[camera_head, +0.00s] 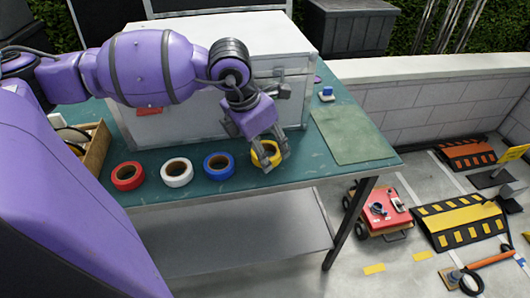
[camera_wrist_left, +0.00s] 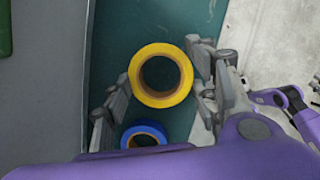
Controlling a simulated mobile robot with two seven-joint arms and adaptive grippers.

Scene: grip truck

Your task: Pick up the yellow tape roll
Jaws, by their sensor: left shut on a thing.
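The yellow tape roll (camera_head: 274,158) is at the front edge of the green-topped table (camera_head: 210,199), at the right end of a row of rolls. My left gripper (camera_head: 273,157) comes down over it from above, with its fingers around the roll, shut on it. In the left wrist view the yellow roll (camera_wrist_left: 162,101) shows between the two fingers (camera_wrist_left: 160,82), its round hole facing the camera. I cannot tell whether the roll still touches the table.
Blue (camera_head: 218,176), white (camera_head: 176,183) and red (camera_head: 127,186) tape rolls lie to the left. A large white box (camera_head: 290,66) stands behind. A green mat (camera_head: 352,135) lies to the right. A wooden crate (camera_head: 97,150) sits at the left. A red cart (camera_head: 385,222) stands on the ground.

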